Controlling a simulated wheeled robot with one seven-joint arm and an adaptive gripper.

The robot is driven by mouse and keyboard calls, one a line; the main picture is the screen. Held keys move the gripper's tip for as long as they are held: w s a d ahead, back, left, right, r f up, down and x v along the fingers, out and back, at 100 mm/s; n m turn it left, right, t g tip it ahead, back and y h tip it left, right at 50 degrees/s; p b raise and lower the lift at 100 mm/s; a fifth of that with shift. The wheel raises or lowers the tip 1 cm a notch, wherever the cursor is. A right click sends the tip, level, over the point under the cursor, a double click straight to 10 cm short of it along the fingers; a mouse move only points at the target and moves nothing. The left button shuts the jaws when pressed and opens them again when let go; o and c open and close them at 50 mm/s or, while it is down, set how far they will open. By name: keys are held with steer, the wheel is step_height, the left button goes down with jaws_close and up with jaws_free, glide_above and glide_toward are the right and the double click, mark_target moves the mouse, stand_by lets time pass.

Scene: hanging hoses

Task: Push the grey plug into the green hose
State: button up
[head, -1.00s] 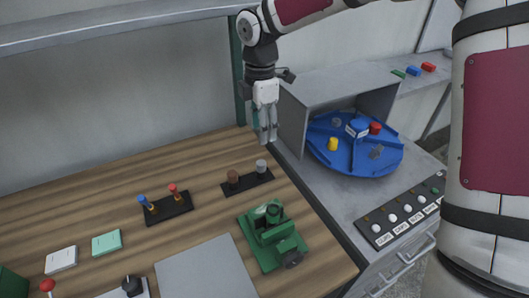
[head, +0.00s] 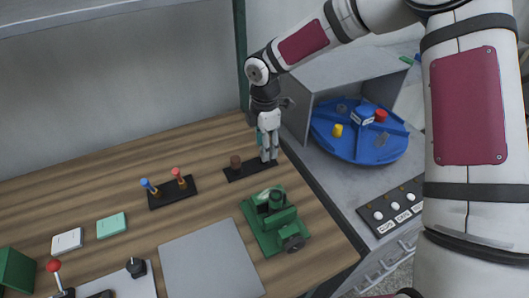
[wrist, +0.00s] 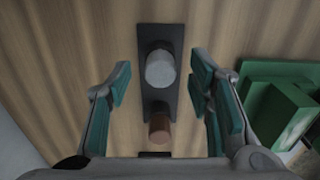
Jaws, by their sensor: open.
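The grey plug (wrist: 160,70) stands upright on a black strip (wrist: 160,100) on the wooden bench, beside a brown plug (wrist: 159,128). My gripper (wrist: 160,84) is open, with one teal-padded finger on each side of the grey plug and a gap on both sides. In the head view my gripper (head: 269,155) points down at the right end of the strip and hides most of the grey plug. A green clamp-like fixture (head: 273,222) stands nearer the front, with a dark round piece on top. I cannot make out a green hose for certain.
A black strip with blue and red pegs (head: 172,191) is to the left. A grey plate (head: 211,266) lies in front. A grey housing with a blue turntable (head: 350,145) stands to the right, beyond the bench edge. An overhead shelf (head: 110,22) runs along the back.

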steer(key=shift+f, duration=0.8)
steer(key=shift+c, duration=0.2)
steer(key=c, duration=1)
step_height(320, 180, up, 10)
steer(key=shift+s+f, duration=0.1)
steer(key=shift+f, duration=0.05)
steer(key=shift+s+d+r+p, duration=0.2)
steer(key=shift+s+r+p, duration=1.35)
steer(key=shift+s+p, duration=1.3)
steer(key=shift+s+d+r+p, duration=0.25)
steer(key=shift+s+r+p, duration=1.45)
steer(key=shift+s, duration=2.1)
steer(key=shift+s+d+r+p, duration=0.2)
steer(key=shift+s+r+p, duration=1.15)
steer(key=shift+s+p, duration=1.55)
